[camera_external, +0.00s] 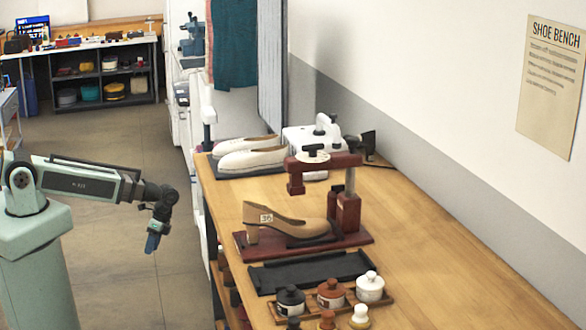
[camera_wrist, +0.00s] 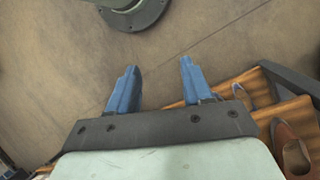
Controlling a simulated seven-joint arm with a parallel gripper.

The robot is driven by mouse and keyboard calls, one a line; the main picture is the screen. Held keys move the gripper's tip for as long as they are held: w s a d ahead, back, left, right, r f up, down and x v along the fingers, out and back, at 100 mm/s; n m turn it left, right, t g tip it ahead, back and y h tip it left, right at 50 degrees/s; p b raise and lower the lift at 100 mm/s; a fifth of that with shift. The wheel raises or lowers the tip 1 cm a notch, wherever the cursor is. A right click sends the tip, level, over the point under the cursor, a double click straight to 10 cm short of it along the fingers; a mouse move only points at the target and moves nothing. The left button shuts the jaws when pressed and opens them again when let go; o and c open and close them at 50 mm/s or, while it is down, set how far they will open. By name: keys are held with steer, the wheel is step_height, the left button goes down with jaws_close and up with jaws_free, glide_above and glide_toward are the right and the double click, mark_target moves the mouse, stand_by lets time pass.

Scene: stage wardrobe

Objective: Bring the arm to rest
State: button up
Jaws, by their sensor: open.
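My gripper (camera_external: 152,243) hangs over the floor to the left of the wooden bench (camera_external: 420,215) in the external view, pointing down. Its blue fingers are apart in the wrist view (camera_wrist: 157,88), with bare floor (camera_wrist: 80,60) between and beyond them. It holds nothing and touches nothing. My arm reaches out from its pale green base at the left, and the forearm is nearly level.
The bench bears a tan heeled shoe (camera_external: 290,227) on a dark red press (camera_external: 347,208), a black tray (camera_external: 312,271), several lidded jars (camera_external: 370,287) and pale shoes (camera_external: 252,157). Shelves with shoes (camera_wrist: 290,140) lie below right in the wrist view. Open floor surrounds my gripper.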

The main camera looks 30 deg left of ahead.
steer(key=s+a+f+n+g+h, duration=0.1)
steer(key=s+a+f+n, duration=0.6)
steer(key=a, duration=0.4)
steer(key=s+a+f+n+g+h, duration=0.1)
steer(key=s+a+f+n, duration=0.6)
steer(key=s+a+f, duration=0.2)
step_height(320, 180, down, 3)
steer(key=shift+s+a+f+g+h, duration=0.1)
steer(key=shift+s+a+g+h, duration=0.25)
steer(key=shift+a, duration=0.7)
